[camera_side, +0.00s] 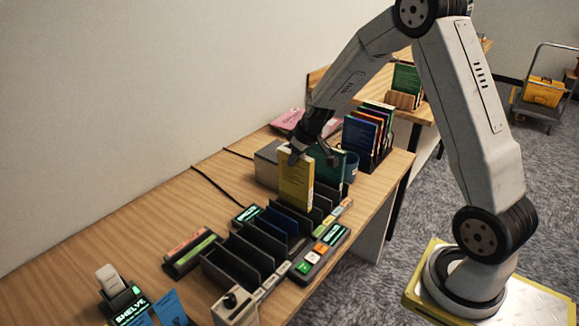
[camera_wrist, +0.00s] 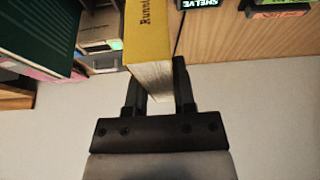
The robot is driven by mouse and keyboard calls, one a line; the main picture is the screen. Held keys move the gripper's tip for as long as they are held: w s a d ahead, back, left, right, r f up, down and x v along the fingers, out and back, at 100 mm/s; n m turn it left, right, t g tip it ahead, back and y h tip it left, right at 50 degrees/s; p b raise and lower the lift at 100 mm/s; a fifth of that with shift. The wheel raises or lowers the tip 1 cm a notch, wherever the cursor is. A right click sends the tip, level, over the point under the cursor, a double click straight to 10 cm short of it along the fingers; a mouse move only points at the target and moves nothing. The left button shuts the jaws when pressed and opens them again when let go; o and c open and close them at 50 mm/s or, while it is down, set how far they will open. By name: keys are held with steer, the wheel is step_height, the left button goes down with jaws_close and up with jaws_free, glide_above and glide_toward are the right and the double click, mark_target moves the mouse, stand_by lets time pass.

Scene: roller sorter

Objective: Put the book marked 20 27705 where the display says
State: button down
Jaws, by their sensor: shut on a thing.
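My gripper (camera_side: 314,154) is shut on a yellow book (camera_side: 296,181) and holds it upright above the far part of the black slotted sorter (camera_side: 241,254). In the wrist view the yellow book (camera_wrist: 149,42) sits between the two dark fingers (camera_wrist: 158,88); part of a title shows on its spine, but I cannot read a number. A small display (camera_side: 132,314) at the front left shows green letters reading SHELVE. A display also reading SHELVE shows at the top of the wrist view (camera_wrist: 200,3). A dark green book (camera_side: 328,163) stands just behind the yellow one.
A rack of blue, orange and other books (camera_side: 366,135) stands at the back right beside a blue mug (camera_side: 351,166). A grey box (camera_side: 267,165) is left of my gripper. A button panel (camera_side: 321,253) runs along the sorter's right side.

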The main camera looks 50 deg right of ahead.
mark_target(306, 158)
steer(key=shift+f, duration=3.65)
steer(key=shift+c, duration=1.8)
jaws_free()
steer(key=shift+r, duration=0.15)
steer(key=shift+v, duration=3.8)
steer(key=shift+s, duration=0.1)
steer(key=s+a+r+g, duration=0.1)
steer(key=s+a+r, duration=0.1)
steer(key=s+a, duration=1.3)
steer(key=shift+s+a+r+g, duration=0.25)
steer(key=shift+s+r+g, duration=0.05)
steer(key=shift+s+g, duration=0.15)
